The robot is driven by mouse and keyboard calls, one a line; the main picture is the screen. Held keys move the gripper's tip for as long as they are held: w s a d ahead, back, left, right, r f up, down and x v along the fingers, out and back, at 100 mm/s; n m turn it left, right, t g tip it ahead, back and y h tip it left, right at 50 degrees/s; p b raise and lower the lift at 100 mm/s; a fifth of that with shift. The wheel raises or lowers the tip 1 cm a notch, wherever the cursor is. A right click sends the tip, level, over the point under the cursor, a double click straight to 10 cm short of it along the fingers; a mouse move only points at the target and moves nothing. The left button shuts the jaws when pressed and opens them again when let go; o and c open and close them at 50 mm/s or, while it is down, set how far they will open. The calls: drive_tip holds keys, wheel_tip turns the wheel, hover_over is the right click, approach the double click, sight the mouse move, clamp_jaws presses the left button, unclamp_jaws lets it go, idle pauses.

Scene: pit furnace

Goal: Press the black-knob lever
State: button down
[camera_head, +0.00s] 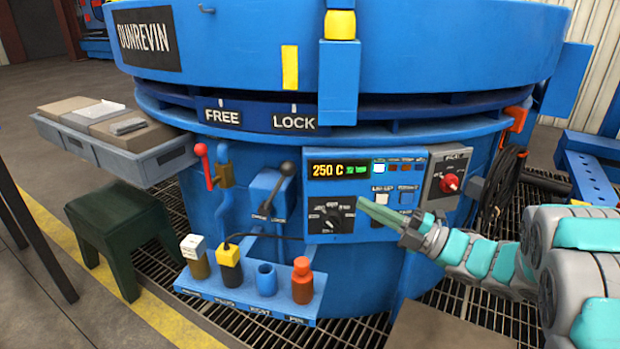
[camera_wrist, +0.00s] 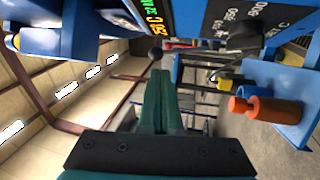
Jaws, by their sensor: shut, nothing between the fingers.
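The black-knob lever (camera_head: 287,170) sticks up and to the right from a blue box on the furnace front, left of the control panel. Its round black knob (camera_wrist: 155,53) also shows in the wrist view, just beyond my fingertips. My gripper (camera_head: 362,203) is shut and empty, in front of the lower part of the control panel (camera_head: 335,240), to the right of the lever. In the head view it is clearly apart from the lever. In the wrist view the fingers (camera_wrist: 160,75) point toward the knob; whether they touch it I cannot tell.
A red-knob lever (camera_head: 201,150) stands left of the black one. A blue rack (camera_head: 225,291) with several coloured holders juts out below. A red rotary switch (camera_head: 450,183) sits right of the panel. A dark green stool (camera_head: 120,215) and a grey tray (camera_head: 165,158) stand at left.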

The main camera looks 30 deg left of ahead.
drive_tip(key=shift+s+a+r+n+g+y, duration=0.1)
drive_tip(key=shift+s+n+g+y, duration=0.25)
drive_tip(key=shift+s+g, duration=0.35)
drive_tip(key=p+x, duration=0.2)
drive_tip(key=x, duration=1.2)
drive_tip(key=shift+a, duration=0.1)
